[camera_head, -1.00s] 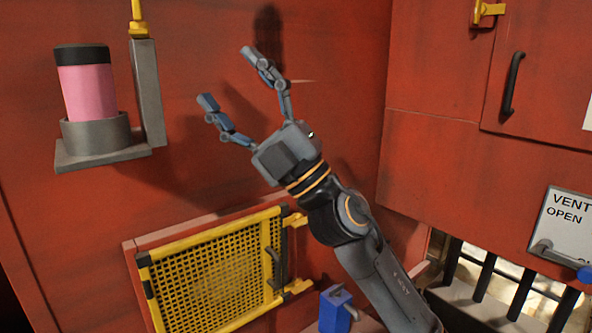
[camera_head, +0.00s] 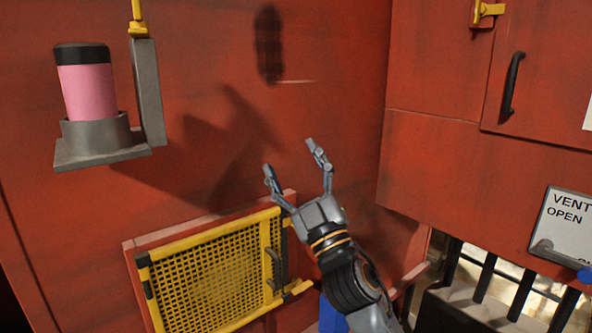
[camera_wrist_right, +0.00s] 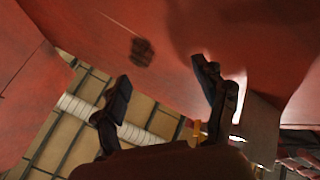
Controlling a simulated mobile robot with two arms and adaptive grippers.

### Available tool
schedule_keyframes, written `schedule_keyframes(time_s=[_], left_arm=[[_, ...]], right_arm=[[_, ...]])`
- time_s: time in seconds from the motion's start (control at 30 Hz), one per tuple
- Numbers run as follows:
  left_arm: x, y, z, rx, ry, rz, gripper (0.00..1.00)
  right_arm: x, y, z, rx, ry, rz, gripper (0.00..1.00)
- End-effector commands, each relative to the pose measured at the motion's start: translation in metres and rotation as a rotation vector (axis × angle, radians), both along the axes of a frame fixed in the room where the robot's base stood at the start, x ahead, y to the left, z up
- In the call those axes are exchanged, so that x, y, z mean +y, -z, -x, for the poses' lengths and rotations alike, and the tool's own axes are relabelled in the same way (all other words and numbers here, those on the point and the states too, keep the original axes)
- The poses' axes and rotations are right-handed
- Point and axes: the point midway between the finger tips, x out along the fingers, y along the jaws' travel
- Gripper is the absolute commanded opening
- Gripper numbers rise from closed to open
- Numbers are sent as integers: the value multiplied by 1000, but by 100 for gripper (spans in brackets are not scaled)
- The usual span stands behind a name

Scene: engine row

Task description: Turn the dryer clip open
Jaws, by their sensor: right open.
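A pink canister with a black cap (camera_head: 86,88), which looks like the dryer, stands in a grey cup on a bracket at the upper left wall. A yellow clip or lever (camera_head: 138,22) tops the grey upright (camera_head: 147,92) beside it, its upper end cut off by the frame. My right gripper (camera_head: 292,157) is open and empty, right of and below the canister, well apart from it. Its spread fingers show in the wrist view (camera_wrist_right: 160,80) with nothing between them. A small yellow piece (camera_wrist_right: 196,130) shows there behind a finger; I cannot tell what it is. My left gripper is out of view.
A yellow mesh panel (camera_head: 212,280) with a handle is on the wall below. A blue block (camera_head: 332,315) is partly hidden by my arm. Red cabinets (camera_head: 440,70) with a black handle (camera_head: 512,82) stand at right, above a vent sign (camera_head: 567,225). The wall between canister and gripper is clear.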

Motion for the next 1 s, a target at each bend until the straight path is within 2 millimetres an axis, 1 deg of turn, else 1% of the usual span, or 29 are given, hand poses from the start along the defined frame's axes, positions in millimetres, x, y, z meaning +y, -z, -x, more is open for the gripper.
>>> schedule_keyframes(time_s=[0.03, 0.17, 0.47, 0.5, 0.57, 0.6, 0.67, 0.73, 0.77, 0.8, 0.87, 0.9, 0.97, 1.0], left_arm=[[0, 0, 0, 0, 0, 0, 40], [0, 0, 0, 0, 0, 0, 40], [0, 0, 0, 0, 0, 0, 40], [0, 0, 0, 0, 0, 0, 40], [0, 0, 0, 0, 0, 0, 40], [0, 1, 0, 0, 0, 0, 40], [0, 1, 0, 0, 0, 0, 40], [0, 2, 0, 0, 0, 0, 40], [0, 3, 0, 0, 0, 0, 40], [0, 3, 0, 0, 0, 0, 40], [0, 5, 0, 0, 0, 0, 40], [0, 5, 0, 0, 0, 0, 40], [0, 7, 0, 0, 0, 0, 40], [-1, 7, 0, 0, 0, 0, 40]], right_arm=[[-2, 4, -1, 12, 4, -5, 72], [-5, 10, -3, 30, 10, -12, 72], [-5, 11, -4, 34, 11, -13, 72], [-5, 12, -4, 35, 12, -14, 64], [-7, 17, -6, 50, 16, -18, 51], [-10, 25, -8, 73, 23, -26, 43], [-19, 48, -13, 134, 43, -46, 31], [-34, 92, -21, 252, 79, -79, 31], [-42, 117, -25, 317, 99, -95, 31], [-53, 158, -28, 417, 128, -116, 31], [-70, 225, -27, 583, 175, -143, 31], [-82, 273, -20, 702, 208, -159, 31], [-98, 345, -2, 880, 255, -178, 31], [-107, 390, 15, 995, 285, -187, 31]])
